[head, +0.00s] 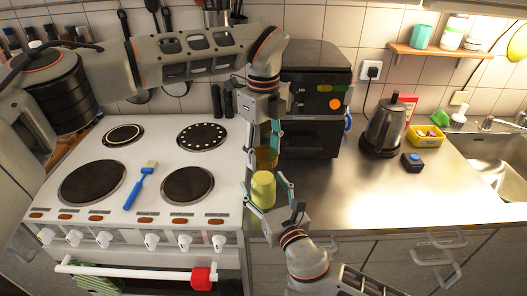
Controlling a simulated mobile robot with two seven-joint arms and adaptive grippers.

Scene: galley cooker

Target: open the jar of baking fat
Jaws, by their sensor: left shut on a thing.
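My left gripper (265,137) points down over the counter just right of the cooker. It is shut on an amber, see-through piece (266,158), which looks like part of the jar of baking fat. A pale yellow cylindrical piece (263,188) is directly below it; whether the two touch or are joined I cannot tell. My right gripper (268,193) comes up from below with its fingers apart, on either side of the yellow piece. Whether its fingers press on the yellow piece is not clear.
The white cooker (150,180) has a blue-handled brush (140,184) on top. A dark coffee machine (312,95) stands behind my grippers. The front counter (380,200) is clear.

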